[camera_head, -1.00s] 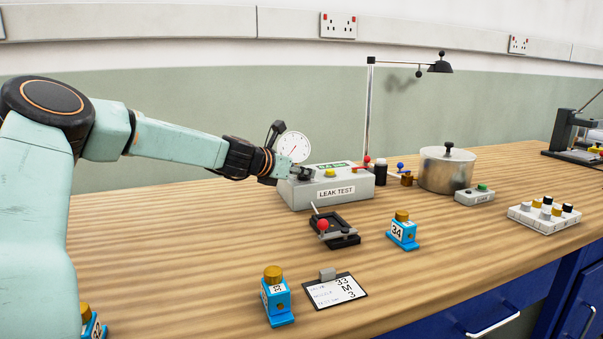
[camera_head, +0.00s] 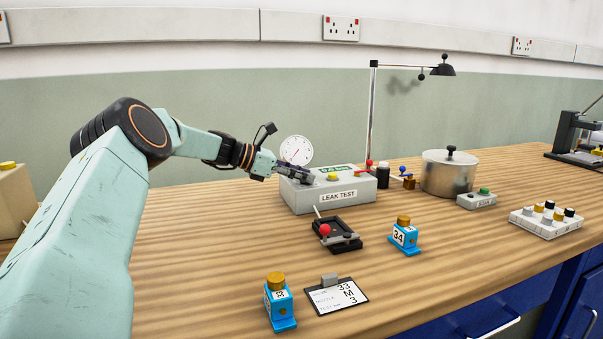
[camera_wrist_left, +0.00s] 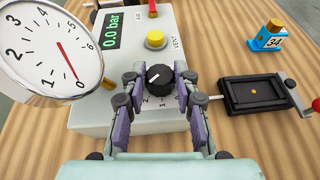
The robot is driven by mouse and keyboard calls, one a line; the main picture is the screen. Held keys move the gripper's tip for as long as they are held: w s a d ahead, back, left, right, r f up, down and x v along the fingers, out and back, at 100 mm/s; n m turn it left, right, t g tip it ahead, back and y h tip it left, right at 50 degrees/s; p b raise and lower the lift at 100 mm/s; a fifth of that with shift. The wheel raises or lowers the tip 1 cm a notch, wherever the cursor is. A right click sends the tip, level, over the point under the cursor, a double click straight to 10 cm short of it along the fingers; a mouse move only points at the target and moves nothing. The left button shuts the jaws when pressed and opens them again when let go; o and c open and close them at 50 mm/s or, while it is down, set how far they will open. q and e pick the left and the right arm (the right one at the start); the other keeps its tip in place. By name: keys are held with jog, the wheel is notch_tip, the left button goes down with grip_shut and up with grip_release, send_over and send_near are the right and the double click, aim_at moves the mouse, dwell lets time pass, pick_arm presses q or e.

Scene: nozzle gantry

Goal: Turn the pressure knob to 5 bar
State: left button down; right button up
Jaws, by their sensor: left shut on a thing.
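The grey leak test box (camera_head: 300,202) stands at the back of the bench. Its black pressure knob (camera_wrist_left: 159,88) has a white pointer mark and shows in the left wrist view. My left gripper (camera_head: 308,178) is at the box's left end, shut on the knob, with one finger on each side of it. The green display (camera_wrist_left: 114,29) reads 0.0 bar. The round gauge (camera_wrist_left: 45,50) has its red needle by 0; it also shows in the head view (camera_head: 296,150). The fingers hide part of the scale around the knob. My right gripper is not in view.
A yellow VENT button (camera_wrist_left: 156,39) is just beyond the knob. A black fixture with a red-knobbed lever (camera_head: 340,238) stands in front of the box. Blue nozzle blocks (camera_head: 280,305) (camera_head: 404,238), a clipboard (camera_head: 337,296) and a metal pot (camera_head: 449,175) stand around.

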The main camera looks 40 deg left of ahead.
pick_arm(q)
jog(key=shift+a+m+g+h+p, duration=0.1)
jog(key=shift+m+g+h+p, duration=0.2)
jog(key=shift+m+h, duration=0.3)
dwell(0.4)
jog(key=c, duration=1)
grip_release()
jog(key=v, duration=1.2)
jog(key=shift+r, duration=0.15)
jog(key=shift+w, duration=0.1)
